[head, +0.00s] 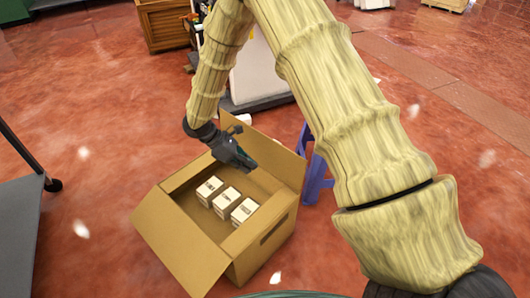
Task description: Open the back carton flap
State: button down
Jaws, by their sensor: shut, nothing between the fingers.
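An open brown cardboard carton (262,240) stands on the floor, with several small white boxes (228,200) inside. Its back flap (280,160) stands raised at the far right edge, leaning outward. Another flap (178,240) spreads outward at the near left. My gripper (250,166) is dark and shut, with nothing held. It is over the far part of the carton opening, in front of the back flap's inner face and hiding part of it. I cannot tell whether it touches the flap.
A purple stool (317,178) stands close behind the carton on the right. A white cabinet-like object (258,72) and a wooden crate (165,24) are farther back. A grey cart (20,225) is at the left. Red floor is clear around the carton's left side.

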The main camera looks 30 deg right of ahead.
jog(key=a+r+n+t+h, duration=0.1)
jog(key=r+n+t+h, duration=0.1)
jog(key=n+t+h, duration=0.15)
jog(key=n+t+b, duration=0.5)
jog(key=b, duration=0.2)
send_near(272, 151)
jog(key=shift+g+h, duration=0.25)
jog(key=shift+h, duration=0.1)
jog(key=d+f, duration=0.1)
jog(key=w+f, duration=0.1)
jog(key=d+f, duration=0.1)
jog(key=shift+w+d+f, duration=0.3)
jog(key=shift+d+f, duration=0.05)
jog(key=shift+w+d+b, duration=0.25)
jog(key=shift+d+b, duration=0.05)
jog(key=shift+d, duration=0.4)
jog(key=shift+r, duration=0.15)
